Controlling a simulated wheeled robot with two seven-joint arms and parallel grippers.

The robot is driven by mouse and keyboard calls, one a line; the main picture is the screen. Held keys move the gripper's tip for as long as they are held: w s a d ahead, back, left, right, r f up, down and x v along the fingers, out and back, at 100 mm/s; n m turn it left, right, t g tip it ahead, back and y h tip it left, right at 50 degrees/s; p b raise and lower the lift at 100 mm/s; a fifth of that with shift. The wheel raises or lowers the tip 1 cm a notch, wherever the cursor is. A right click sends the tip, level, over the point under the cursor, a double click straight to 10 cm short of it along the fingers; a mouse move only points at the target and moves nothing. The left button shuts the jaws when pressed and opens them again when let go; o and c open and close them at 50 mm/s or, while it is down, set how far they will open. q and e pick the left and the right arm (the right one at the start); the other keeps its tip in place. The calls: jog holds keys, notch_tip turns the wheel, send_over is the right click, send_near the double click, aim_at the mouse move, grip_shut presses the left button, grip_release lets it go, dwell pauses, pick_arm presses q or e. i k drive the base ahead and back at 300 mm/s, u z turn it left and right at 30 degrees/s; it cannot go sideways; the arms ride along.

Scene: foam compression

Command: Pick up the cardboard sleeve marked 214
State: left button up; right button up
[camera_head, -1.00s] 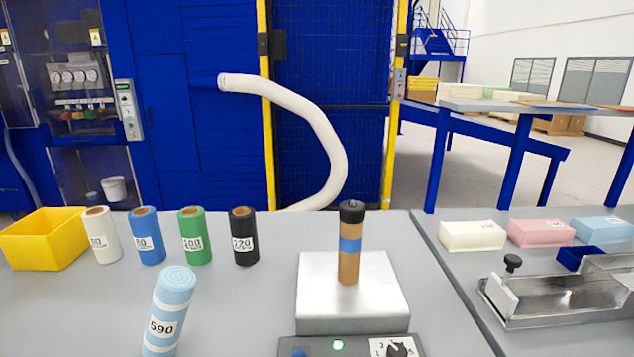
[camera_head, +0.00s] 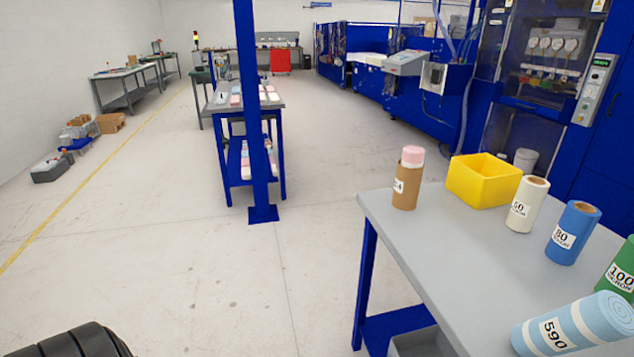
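A brown cardboard sleeve (camera_head: 405,190) stands upright on the left end of the grey table, with a pink foam roll (camera_head: 412,154) showing out of its top. Its white label is turned to the left; only a final 4 seems readable, so I cannot confirm 214. Nothing touches the sleeve. Neither gripper can be made out. A dark ribbed part (camera_head: 75,342), probably of my own arm, shows at the bottom left, far from the sleeve.
On the grey table (camera_head: 440,260), a yellow bin (camera_head: 483,183) stands just right of the sleeve. White (camera_head: 528,205), blue (camera_head: 573,233) and green (camera_head: 622,268) rolls follow rightward. A light-blue roll marked 590 (camera_head: 575,325) is at the lower right. Floor left of the table is open.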

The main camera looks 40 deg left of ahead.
aim_at(407, 180)
jog(key=u, duration=1.6)
jog(key=i, duration=4.55)
jog(key=z, duration=2.8)
jog(key=i, duration=0.35)
jog(key=z, duration=0.05)
